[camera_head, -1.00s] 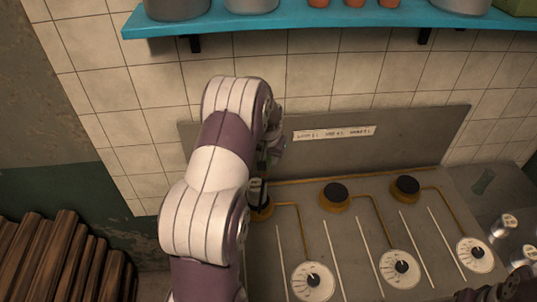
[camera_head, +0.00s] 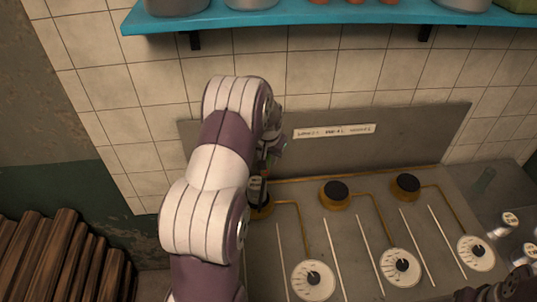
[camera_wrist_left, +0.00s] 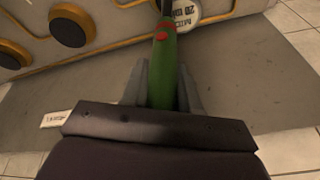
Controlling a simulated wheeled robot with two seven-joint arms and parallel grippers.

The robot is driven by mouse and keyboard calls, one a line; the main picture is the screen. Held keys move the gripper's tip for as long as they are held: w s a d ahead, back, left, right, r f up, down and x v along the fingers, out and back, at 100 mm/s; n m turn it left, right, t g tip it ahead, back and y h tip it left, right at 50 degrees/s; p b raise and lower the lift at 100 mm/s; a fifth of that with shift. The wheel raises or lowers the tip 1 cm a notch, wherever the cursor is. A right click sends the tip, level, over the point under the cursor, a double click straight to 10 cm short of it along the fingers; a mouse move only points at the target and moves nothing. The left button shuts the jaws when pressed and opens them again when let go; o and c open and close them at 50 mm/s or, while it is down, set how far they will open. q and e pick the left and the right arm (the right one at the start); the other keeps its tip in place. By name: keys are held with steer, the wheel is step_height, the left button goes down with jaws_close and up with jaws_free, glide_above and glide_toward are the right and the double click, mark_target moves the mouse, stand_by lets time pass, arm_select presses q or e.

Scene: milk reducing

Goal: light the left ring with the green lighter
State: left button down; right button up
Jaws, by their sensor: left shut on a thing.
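The green lighter (camera_wrist_left: 184,85) has a red button and sits between the fingers of my left gripper (camera_wrist_left: 162,85), which is shut on it in the left wrist view. Its dark nozzle points to the top of that view, in front of a white, round-edged thing with lettering (camera_wrist_left: 187,12). In the head view my left arm hides most of the lighter and of my left gripper (camera_head: 268,150). The left ring (camera_head: 262,211) is a brass burner, partly hidden beside my arm. No flame shows there.
The middle ring (camera_head: 336,193) and right ring (camera_head: 406,186) are bare. White dials (camera_head: 313,281) lie in front. A grey back plate (camera_head: 415,135) stands behind, under a blue shelf (camera_head: 300,17) with pots. Small metal containers (camera_head: 509,222) stand at the right.

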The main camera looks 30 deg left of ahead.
stand_by(0.4)
arm_select(q)
step_height(320, 180, up, 8)
steer(key=p, duration=0.5)
steer(key=shift+p, duration=0.35)
steer(key=shift+f, duration=0.1)
